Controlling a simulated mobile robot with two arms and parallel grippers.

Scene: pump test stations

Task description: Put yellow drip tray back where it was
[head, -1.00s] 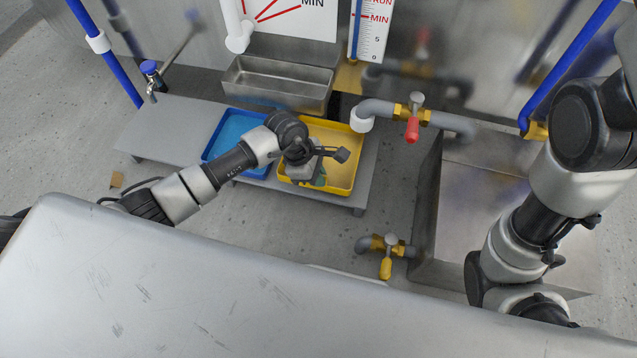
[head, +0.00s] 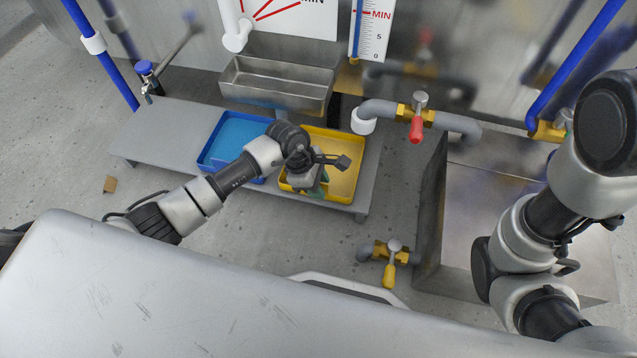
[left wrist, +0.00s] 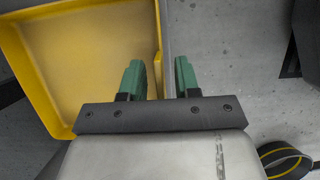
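The yellow drip tray (head: 347,190) lies flat on the right part of a low grey shelf, right of a blue tray (head: 215,143). My left gripper (head: 319,190) is over the yellow tray's near side and hides part of it. In the left wrist view the left gripper (left wrist: 160,78) is open. Its green fingers are apart, with the yellow tray's wall (left wrist: 157,35) running between them. One finger is on the tray's inner side, the other outside it. I cannot tell whether either touches the wall. My right arm shows at the right, but its gripper is out of view.
The grey shelf (head: 160,140) has free room left of the blue tray. A steel trough (head: 275,88) hangs behind the trays. A pipe with a red-handled valve (head: 416,130) is right of the yellow tray. A yellow-handled valve (head: 390,275) sits low at the front right.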

